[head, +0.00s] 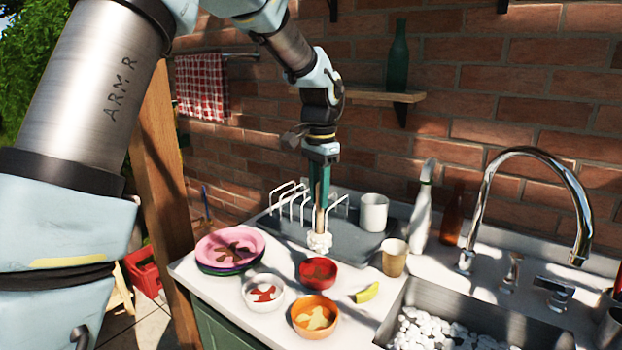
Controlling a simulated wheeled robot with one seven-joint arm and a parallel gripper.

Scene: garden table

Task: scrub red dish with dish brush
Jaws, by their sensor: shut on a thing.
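The red dish (318,273) is a small round bowl with dark residue inside. It stands on the white counter between a white bowl and the sink. The dish brush (319,240) has a thin brown handle and a pale, bushy head. My gripper (319,190) is shut on the brush handle and holds it upright, head down. The brush head appears just behind and above the dish's far rim, over the near edge of the grey tray. I cannot tell whether it touches anything. The fingertips are small in this view and partly merge with the handle.
Soiled white (262,292) and orange (314,317) bowls, stacked plates (230,246), a yellow piece (367,293) and a tan cup (395,258) surround the dish. A grey tray (352,240) with a white rack and mug (374,212) lies behind. The sink (395,310) holds white pebbles, beneath a tall faucet (540,155).

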